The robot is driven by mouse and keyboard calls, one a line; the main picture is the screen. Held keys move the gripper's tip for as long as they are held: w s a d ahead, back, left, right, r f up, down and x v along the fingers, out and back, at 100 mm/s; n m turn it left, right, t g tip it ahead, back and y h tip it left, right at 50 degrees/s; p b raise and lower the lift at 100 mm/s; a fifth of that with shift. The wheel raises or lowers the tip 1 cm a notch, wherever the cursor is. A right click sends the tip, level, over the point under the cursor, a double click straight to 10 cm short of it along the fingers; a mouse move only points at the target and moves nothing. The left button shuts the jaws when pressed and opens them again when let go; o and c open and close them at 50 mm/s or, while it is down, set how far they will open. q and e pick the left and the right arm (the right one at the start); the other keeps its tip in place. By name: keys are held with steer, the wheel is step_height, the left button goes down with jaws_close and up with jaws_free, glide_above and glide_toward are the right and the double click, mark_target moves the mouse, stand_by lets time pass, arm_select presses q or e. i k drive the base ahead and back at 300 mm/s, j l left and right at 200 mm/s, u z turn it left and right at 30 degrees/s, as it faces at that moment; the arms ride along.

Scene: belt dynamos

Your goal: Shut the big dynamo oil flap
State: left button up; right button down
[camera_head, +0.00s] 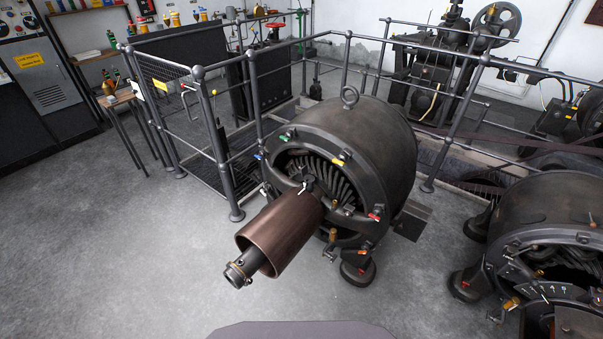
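A large dark dynamo (375,135) stands in the middle of the camera_head view, with a lifting ring on top. Its open front shows ribbed windings. A brown cylinder (283,232) on its shaft points toward me and down to the left. Small coloured fittings in green, blue, yellow and red sit around its front rim. I cannot make out which part is the oil flap, or whether it is open or shut. Neither of my grippers is in view.
A second dynamo (540,215) stands at the right edge, partly cut off. Metal railings (225,165) run left of and behind the middle dynamo. A small wooden table (118,98) and a grey cabinet (40,80) stand at the left. The grey floor (110,250) at front left is clear.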

mark_target(304, 171)
steer(key=j+z, duration=0.25)
steer(key=j, duration=0.45)
steer(key=k+j+z, duration=0.1)
steer(key=j+z, duration=0.15)
steer(key=j, duration=0.4)
steer(key=j+z, duration=0.4)
steer(key=j, duration=0.75)
steer(key=j+z, duration=0.4)
steer(key=j, duration=0.7)
steer(key=i+j+z, duration=0.2)
steer(key=j, duration=0.2)
steer(key=j+z, duration=0.15)
steer(key=j, duration=0.2)
steer(key=i+j+z, duration=0.2)
steer(key=j, duration=0.25)
steer(key=i+j+z, duration=0.2)
steer(key=j, duration=0.2)
steer(key=j+z, duration=0.2)
steer(key=j, duration=0.15)
steer(key=i+j, duration=0.05)
